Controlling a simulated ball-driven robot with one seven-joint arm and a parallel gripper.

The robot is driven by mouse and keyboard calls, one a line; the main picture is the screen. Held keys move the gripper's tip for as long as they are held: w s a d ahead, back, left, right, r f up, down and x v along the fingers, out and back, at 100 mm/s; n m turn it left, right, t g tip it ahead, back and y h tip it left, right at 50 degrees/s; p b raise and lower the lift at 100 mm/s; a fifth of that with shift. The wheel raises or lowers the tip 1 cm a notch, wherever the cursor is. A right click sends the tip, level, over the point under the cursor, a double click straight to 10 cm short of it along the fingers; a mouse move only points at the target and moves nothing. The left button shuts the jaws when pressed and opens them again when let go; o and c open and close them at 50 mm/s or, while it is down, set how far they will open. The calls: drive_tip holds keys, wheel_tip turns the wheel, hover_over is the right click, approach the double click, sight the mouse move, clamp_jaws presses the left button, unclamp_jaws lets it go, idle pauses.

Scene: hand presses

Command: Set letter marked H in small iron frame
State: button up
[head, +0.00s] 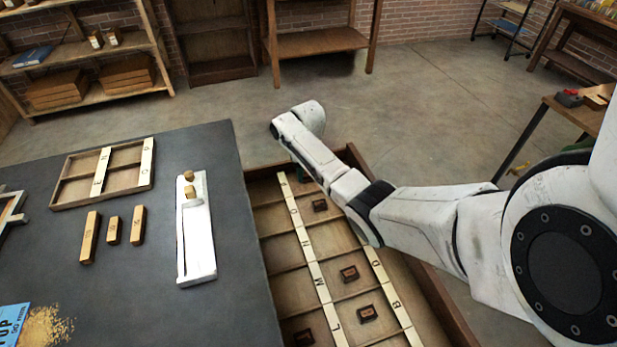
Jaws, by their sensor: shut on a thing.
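My arm reaches in from the right over the type case (359,157), and its wrist bends down at the case's far end. The arm hides my gripper's fingers and anything between them. Several small dark letter blocks (349,273) lie singly in the case's compartments; their faces are too small to read. I cannot pick out the letter H. A narrow pale metal tray (197,252) lies on the dark table, with small wooden pieces (189,191) at its far end. A frame (12,212) is cut off at the left edge. I cannot tell which is the small iron frame.
On the dark table (135,290) are a wooden compartment tray (62,197) with lettered strips, three wooden blocks (112,230) and a blue packet (12,322) beside spilled yellow grains (45,325). Its near middle is clear. Shelves stand behind; another table (560,108) is at right.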

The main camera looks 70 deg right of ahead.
sight(308, 175)
drive_tip(key=shift+r+p, duration=2.05)
drive_tip(key=shift+r, duration=0.2)
